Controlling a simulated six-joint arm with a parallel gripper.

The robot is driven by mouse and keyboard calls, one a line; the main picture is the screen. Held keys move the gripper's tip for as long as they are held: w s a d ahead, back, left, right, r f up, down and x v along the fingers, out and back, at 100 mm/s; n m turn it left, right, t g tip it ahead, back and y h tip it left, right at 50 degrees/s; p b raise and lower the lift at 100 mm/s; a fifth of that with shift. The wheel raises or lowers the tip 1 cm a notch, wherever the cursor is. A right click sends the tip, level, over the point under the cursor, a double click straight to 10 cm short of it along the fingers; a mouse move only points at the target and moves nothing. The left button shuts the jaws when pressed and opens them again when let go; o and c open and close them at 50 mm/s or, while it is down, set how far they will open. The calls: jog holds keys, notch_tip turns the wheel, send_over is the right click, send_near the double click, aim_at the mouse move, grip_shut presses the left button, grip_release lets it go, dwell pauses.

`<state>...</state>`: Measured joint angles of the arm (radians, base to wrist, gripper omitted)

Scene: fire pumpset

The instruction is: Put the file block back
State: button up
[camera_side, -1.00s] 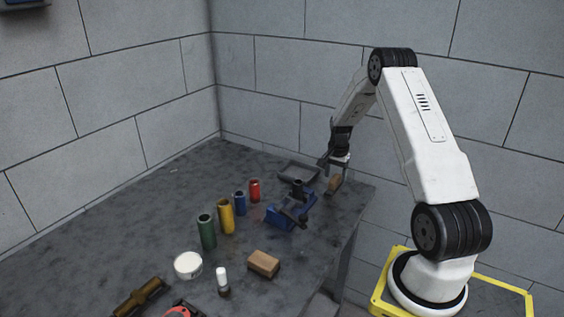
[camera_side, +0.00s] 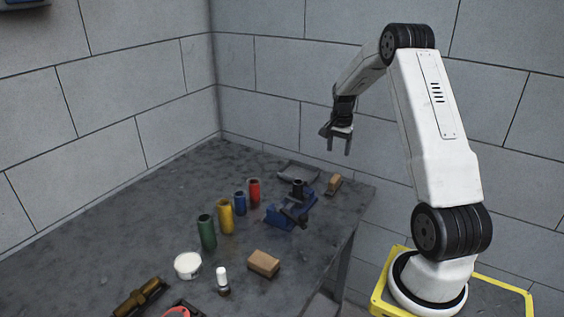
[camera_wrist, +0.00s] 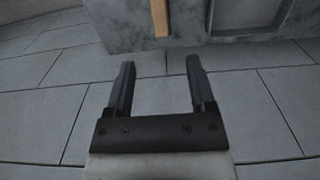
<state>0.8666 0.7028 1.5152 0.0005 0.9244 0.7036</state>
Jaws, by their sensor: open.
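A small wooden block (camera_side: 334,184), which looks like the file block, stands on the table near its far right corner, just right of the blue vise (camera_side: 290,212). A tan wooden piece (camera_wrist: 160,18) at the top edge of the wrist view may be the same block; it is cut off there. My gripper (camera_side: 341,150) is open and empty, raised above the block and clear of it. Its two fingers (camera_wrist: 161,65) show apart in the wrist view with nothing between them.
A dark tray (camera_side: 297,170) lies behind the vise. Red (camera_side: 254,190), blue (camera_side: 240,203), yellow (camera_side: 226,216) and green (camera_side: 207,231) cylinders stand in a row. A brown block (camera_side: 263,263), a white tub (camera_side: 188,265) and a small white-capped bottle (camera_side: 222,281) are nearer.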

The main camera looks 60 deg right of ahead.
jog(key=shift+a, duration=0.1)
dwell(0.3)
jog(key=w+a+r+n+t, duration=0.15)
jog(key=a+n, duration=0.25)
jog(key=a, duration=0.7)
jog(key=w+a+r+n+g, duration=0.1)
jog(key=w+a+n, duration=0.3)
jog(key=a, duration=0.7)
jog(key=s+a+n+t, duration=0.1)
jog(key=s+a+n, duration=0.4)
jog(key=a, duration=0.3)
jog(key=s+a+f+n+t, duration=0.1)
jog(key=s+a+n, duration=0.4)
jog(key=a, duration=0.4)
jog(key=shift+s+a+f, duration=0.15)
jog(key=shift+s+f, duration=0.05)
jog(key=shift+s, duration=0.25)
